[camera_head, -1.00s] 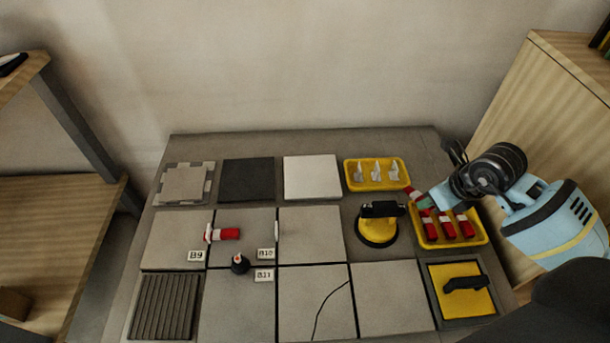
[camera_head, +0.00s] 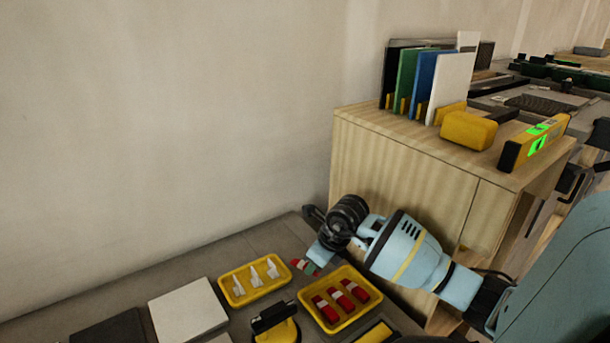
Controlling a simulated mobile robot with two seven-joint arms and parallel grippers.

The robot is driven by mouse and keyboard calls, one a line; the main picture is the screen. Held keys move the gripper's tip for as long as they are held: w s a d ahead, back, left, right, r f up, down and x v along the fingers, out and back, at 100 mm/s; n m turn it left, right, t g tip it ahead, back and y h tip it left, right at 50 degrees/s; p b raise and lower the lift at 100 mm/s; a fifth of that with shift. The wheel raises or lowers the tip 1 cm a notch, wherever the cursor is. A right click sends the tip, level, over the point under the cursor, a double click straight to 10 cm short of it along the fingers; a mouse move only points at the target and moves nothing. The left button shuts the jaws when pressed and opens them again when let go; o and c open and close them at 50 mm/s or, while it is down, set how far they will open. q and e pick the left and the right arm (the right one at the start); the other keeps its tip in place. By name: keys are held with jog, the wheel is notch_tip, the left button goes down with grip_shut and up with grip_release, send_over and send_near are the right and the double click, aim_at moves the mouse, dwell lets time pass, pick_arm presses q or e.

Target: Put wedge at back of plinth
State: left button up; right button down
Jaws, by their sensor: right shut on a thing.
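My right gripper (camera_head: 316,261) is shut on a red wedge (camera_head: 301,265), mostly hidden by the fingers, with its red end showing to the left. It is held just behind the back left of a yellow tray (camera_head: 319,323). Several more red wedges (camera_head: 341,299) lie in that tray, side by side. I cannot make out for certain which thing is the plinth. My left gripper is not in view.
A yellow tray of white clips (camera_head: 255,279) lies left of the wedge tray. A suction lifter (camera_head: 277,329), a white tile (camera_head: 188,312) and a dark tile (camera_head: 108,331) are along the bottom. A wooden cabinet (camera_head: 398,163) with upright coloured boards and a yellow level (camera_head: 536,142) stands at the right.

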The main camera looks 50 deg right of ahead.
jog(key=w+d+b, duration=0.1)
jog(key=w+d, duration=0.1)
jog(key=w+d+b, duration=0.1)
jog(key=w+d, duration=0.1)
jog(key=w+d+b, duration=0.1)
jog(key=w+d, duration=0.1)
jog(key=shift+w+d+f, duration=0.1)
jog(key=shift+d+f, duration=0.1)
jog(key=shift+f, duration=0.2)
notch_tip(320, 180, down, 3)
jog(key=shift+b, duration=0.6)
jog(key=shift+f, duration=0.35)
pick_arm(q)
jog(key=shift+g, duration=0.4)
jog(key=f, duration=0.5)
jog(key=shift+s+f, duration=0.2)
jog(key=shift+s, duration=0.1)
pick_arm(e)
jog(key=shift+r, duration=0.1)
jog(key=shift+f, duration=0.2)
jog(key=c, duration=1.3)
grip_release()
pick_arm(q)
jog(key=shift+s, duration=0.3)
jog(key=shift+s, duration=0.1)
